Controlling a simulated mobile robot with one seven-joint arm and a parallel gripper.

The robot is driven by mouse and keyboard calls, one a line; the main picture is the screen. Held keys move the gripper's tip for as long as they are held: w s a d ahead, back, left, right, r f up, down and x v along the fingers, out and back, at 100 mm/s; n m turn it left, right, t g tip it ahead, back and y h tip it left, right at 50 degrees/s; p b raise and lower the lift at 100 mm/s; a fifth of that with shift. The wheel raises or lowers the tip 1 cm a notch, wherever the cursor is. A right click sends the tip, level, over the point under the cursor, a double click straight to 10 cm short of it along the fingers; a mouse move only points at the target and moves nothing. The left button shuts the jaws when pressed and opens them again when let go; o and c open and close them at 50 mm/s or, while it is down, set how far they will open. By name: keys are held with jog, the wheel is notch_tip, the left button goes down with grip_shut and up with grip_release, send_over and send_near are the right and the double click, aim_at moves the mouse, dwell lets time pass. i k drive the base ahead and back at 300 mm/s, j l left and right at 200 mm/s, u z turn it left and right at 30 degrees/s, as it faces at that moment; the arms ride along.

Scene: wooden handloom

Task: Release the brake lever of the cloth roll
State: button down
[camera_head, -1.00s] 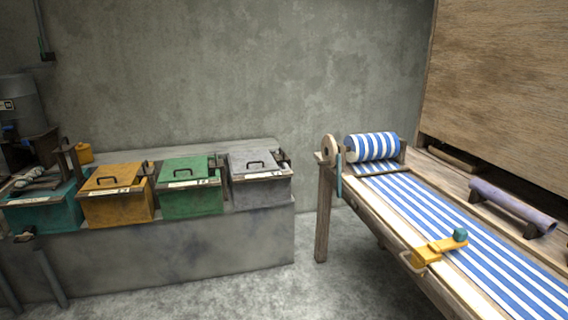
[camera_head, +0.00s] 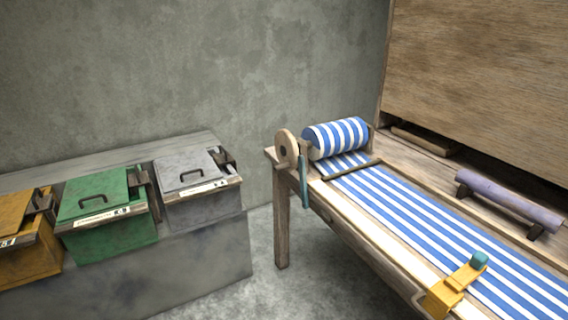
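The cloth roll (camera_head: 338,138), wound with blue and white striped cloth, sits at the far left end of the wooden loom. A round wooden disc (camera_head: 287,147) stands at its left end. A thin teal lever (camera_head: 303,181), which looks like the brake lever, hangs down beside the disc, along the loom's left side. The striped cloth (camera_head: 420,215) runs from the roll toward the lower right. My gripper is not in view.
A yellow piece with a teal knob (camera_head: 479,260) sits on the loom's front edge. A purple roller (camera_head: 508,199) lies on supports at right. Grey (camera_head: 197,187), green (camera_head: 105,210) and orange (camera_head: 22,235) lidded boxes stand on a concrete bench. Bare floor shows between bench and loom.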

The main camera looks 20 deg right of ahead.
aim_at(302, 165)
jog(key=i, duration=1.1)
jog(key=z, duration=0.45)
